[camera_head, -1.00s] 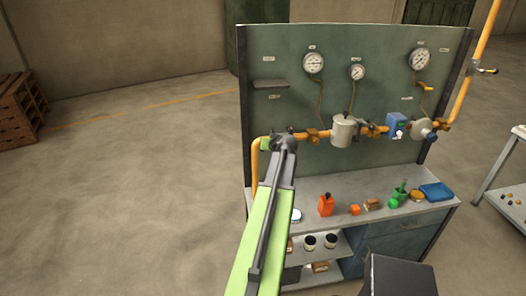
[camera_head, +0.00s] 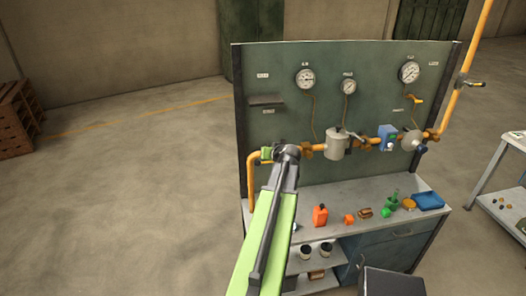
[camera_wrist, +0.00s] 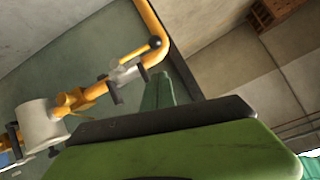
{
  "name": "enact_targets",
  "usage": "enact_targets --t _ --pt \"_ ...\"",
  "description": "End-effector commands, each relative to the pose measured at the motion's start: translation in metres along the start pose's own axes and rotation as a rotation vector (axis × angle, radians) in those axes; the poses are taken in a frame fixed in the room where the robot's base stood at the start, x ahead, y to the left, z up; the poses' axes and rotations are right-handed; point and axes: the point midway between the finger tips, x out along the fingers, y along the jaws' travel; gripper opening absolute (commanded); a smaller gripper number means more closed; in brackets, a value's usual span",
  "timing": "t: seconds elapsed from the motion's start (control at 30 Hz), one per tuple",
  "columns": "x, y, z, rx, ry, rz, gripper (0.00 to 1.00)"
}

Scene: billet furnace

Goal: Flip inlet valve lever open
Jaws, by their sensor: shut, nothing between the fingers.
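In the wrist view, a yellow lever with a black ball end (camera_wrist: 154,42) sits on a grey valve body (camera_wrist: 124,72) in the yellow pipe, near the pipe's bend. The lever lies roughly along the pipe. I cannot tell for certain that this is the inlet valve. My gripper (camera_wrist: 160,76) is shut and empty, its tapered green-grey fingers close to that valve; whether they touch is unclear. In the head view my gripper (camera_head: 267,153) is at the pipe's left end, where my arm hides most of the valve. Another yellow lever (camera_head: 474,84) is on the right riser.
The green panel (camera_head: 300,135) carries gauges, a grey canister (camera_head: 337,144) and a blue box (camera_head: 386,138) on the pipe. Below, the bench (camera_head: 345,197) holds an orange bottle (camera_head: 320,215) and a blue tray (camera_head: 428,201).

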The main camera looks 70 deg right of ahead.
Motion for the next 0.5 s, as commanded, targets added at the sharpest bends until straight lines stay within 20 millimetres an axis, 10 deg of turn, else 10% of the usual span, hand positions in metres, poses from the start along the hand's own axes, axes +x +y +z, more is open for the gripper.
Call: enact_targets --t 0.2,0.5 --pt "-0.051 -0.006 -0.002 -0.001 0.0 -0.002 0.0" --pt "-0.056 -0.006 0.001 -0.003 -0.001 -0.004 0.0"
